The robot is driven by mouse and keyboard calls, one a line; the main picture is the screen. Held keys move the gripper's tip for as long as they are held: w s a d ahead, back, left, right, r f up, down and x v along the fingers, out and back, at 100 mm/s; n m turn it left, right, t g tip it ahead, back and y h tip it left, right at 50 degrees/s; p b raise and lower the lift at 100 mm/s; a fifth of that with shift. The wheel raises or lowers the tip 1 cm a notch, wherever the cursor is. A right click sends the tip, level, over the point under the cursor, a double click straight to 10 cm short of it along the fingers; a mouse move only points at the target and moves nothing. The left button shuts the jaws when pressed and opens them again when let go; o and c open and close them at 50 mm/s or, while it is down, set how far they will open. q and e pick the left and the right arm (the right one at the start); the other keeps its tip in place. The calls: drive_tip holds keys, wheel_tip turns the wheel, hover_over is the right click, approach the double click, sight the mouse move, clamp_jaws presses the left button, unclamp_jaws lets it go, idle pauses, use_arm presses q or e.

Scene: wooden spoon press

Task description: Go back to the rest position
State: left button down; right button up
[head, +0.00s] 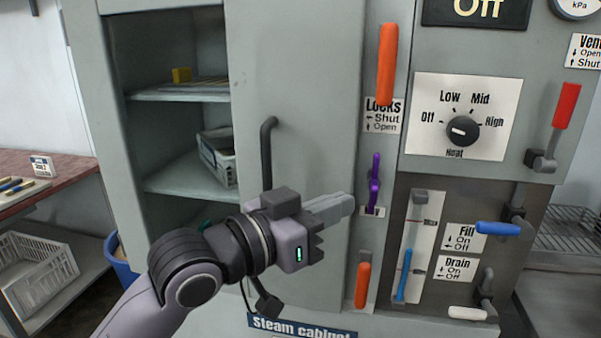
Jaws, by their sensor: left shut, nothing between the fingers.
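My left gripper (330,206) is shut and empty, its fingers pointing right in front of the grey cabinet door (310,130). The fingertips are near the purple lever (374,182) but look apart from it; I cannot tell the depth gap. My left arm comes in from the lower left. My right gripper does not show. The grey steam cabinet has its left compartment open, with shelves (185,178) inside. The door's dark handle (267,150) is just above my gripper.
Orange lock levers (387,65) and (362,284) flank the purple one. At the right are the heat dial (462,131), a red vent lever (566,106), a blue fill lever (497,228) and a white drain lever (467,313). A blue bin (121,262) and white crate (38,268) stand left.

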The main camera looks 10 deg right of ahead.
use_arm(q)
drive_tip(key=a+f+n+t+y, duration=0.1)
drive_tip(key=a+f+n+y, duration=0.15)
drive_tip(key=a+f, duration=0.4)
drive_tip(key=a+f+n+t+y, duration=0.2)
drive_tip(key=a+f+n, duration=0.1)
drive_tip(key=f, duration=0.6)
drive_tip(key=a+f+n+t+y, duration=0.1)
drive_tip(key=a+f+n+y, duration=0.1)
drive_tip(key=a+f, duration=0.45)
drive_tip(key=s+a+f+n+g+y, duration=0.1)
drive_tip(key=s+a+f+y, duration=0.2)
drive_tip(key=s+a+f, duration=0.3)
drive_tip(key=s+a+f+g+y+p, duration=0.1)
drive_tip(key=s+a+f+y, duration=0.3)
drive_tip(key=s+a+f, duration=0.3)
drive_tip(key=s+f, duration=0.4)
drive_tip(key=f, duration=0.3)
drive_tip(key=shift+a+f+n+g, duration=0.25)
drive_tip(key=shift+f+n+g, duration=0.05)
drive_tip(key=shift+f+n, duration=0.1)
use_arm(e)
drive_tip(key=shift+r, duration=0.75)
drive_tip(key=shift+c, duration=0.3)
